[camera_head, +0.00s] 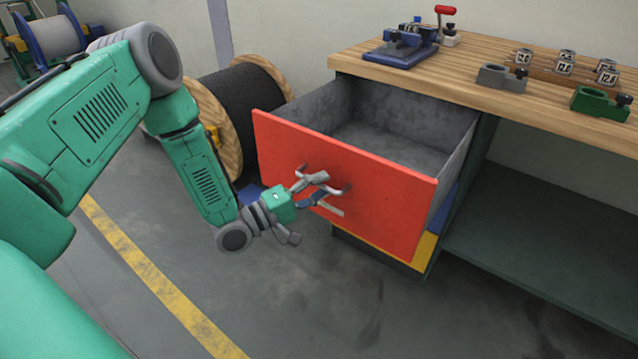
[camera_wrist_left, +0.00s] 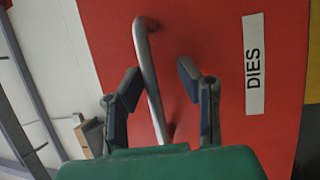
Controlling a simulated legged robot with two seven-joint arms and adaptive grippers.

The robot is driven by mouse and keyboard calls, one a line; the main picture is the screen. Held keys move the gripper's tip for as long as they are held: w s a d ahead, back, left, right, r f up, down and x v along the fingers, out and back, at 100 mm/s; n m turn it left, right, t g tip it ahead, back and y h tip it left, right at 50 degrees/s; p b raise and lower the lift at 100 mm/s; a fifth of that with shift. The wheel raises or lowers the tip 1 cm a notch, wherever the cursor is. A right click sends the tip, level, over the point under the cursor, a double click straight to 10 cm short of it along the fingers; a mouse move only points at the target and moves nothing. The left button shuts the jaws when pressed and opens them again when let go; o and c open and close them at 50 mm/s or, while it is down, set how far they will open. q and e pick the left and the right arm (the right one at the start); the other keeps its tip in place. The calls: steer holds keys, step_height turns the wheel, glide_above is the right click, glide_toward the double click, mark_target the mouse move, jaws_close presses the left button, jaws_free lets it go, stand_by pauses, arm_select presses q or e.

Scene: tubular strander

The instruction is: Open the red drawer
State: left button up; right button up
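The red drawer (camera_head: 378,190) is pulled well out of the workbench, and its empty grey inside shows. Its metal bar handle (camera_head: 342,191) is on the front panel. My left gripper (camera_head: 317,187) is at the handle, in front of the panel. A white label reading DIES (camera_wrist_left: 254,64) is on the red front beside the handle. My right gripper is not in view.
The wooden benchtop (camera_head: 470,85) carries a blue fixture (camera_head: 402,50), a green clamp (camera_head: 598,103) and several small marked blocks. An open shelf (camera_head: 540,240) is right of the drawer. A cable reel (camera_head: 232,105) stands behind my left arm. The floor in front is clear.

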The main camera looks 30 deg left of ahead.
arm_select(q)
steer(key=shift+r, duration=0.2)
steer(key=shift+s+a, duration=0.1)
steer(key=shift+a, duration=0.05)
steer(key=v, duration=1.1)
steer(key=shift+s+f, duration=0.3)
steer(key=shift+a, duration=0.1)
steer(key=s+d+f+m+g+y+p, duration=0.35)
steer(key=d+f+m+g, duration=0.25)
steer(key=d+f+g, duration=0.3)
steer(key=s+f+m+g+y, duration=0.1)
steer(key=s+m+g+y, duration=0.1)
steer(key=s, duration=0.7)
steer(key=s+f+m+g+y+p, duration=0.1)
steer(key=s+m+g+y, duration=0.2)
steer(key=s, duration=0.6)
steer(key=m+g, duration=0.1)
steer(key=g, duration=0.1)
steer(key=shift+f+g+y, duration=0.35)
steer(key=shift+f+g, duration=0.05)
